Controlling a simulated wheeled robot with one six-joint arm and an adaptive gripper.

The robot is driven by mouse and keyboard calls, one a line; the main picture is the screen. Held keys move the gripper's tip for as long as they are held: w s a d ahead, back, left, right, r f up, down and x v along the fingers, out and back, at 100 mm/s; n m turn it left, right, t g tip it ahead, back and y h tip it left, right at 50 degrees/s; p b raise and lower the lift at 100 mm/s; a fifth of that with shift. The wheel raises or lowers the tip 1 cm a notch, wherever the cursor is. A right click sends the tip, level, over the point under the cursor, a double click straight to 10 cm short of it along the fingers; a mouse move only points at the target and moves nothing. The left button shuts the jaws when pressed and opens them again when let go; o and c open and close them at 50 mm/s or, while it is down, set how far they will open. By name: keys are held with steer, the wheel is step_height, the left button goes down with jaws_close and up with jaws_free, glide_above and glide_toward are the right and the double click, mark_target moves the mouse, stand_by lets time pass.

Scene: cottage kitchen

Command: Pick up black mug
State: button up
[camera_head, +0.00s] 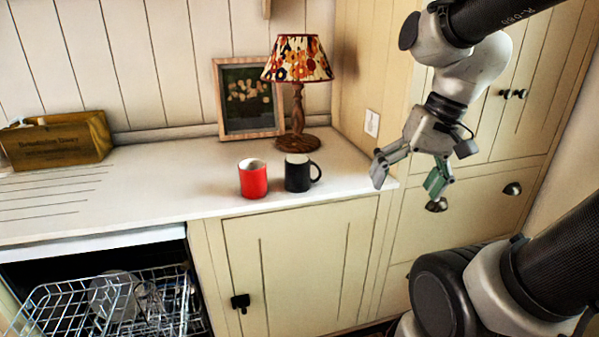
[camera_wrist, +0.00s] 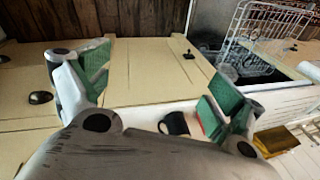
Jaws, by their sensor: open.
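The black mug (camera_head: 297,174) stands upright on the white countertop (camera_head: 150,200), its handle to the right. A red mug (camera_head: 253,179) stands close to its left. My gripper (camera_head: 410,180) is open and empty, to the right of the black mug, by the counter's right end. In the wrist view the black mug (camera_wrist: 174,124) shows between my open fingers (camera_wrist: 152,85), nearer the right one. That finger partly hides the red mug (camera_wrist: 209,118).
A lamp (camera_head: 297,65) and a picture frame (camera_head: 248,97) stand behind the mugs. Below the counter, an open dishwasher rack (camera_head: 110,305) sticks out. Tall cupboards (camera_head: 490,140) stand behind my gripper.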

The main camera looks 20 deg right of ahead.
steer(key=w+a+f+m+g+y, duration=0.2)
steer(key=w+a+f+m+y, duration=0.1)
steer(key=w+a+m+y, duration=0.25)
steer(key=m+t+y, duration=0.8)
steer(key=m+t, duration=0.1)
steer(key=m, duration=0.6)
glide_toward(303, 172)
steer(key=w, duration=0.1)
steer(key=w+a+f, duration=0.1)
steer(key=w, duration=0.1)
steer(key=shift+w+a+f, duration=0.1)
steer(key=shift+w+f, duration=0.1)
steer(key=shift+w, duration=0.1)
steer(key=shift+w+a+f, duration=0.1)
steer(key=shift+w+a, duration=0.1)
steer(key=x, duration=0.7)
steer(key=shift+w, duration=0.2)
steer(key=c, duration=1.4)
steer(key=r, duration=0.9)
steer(key=shift+s+r, duration=0.4)
steer(key=s+r, duration=0.1)
steer(key=s, duration=0.4)
steer(key=s+r, duration=0.2)
steer(key=s, duration=0.3)
steer(key=s+r, duration=0.2)
steer(key=s, duration=0.3)
steer(key=shift+s, duration=0.15)
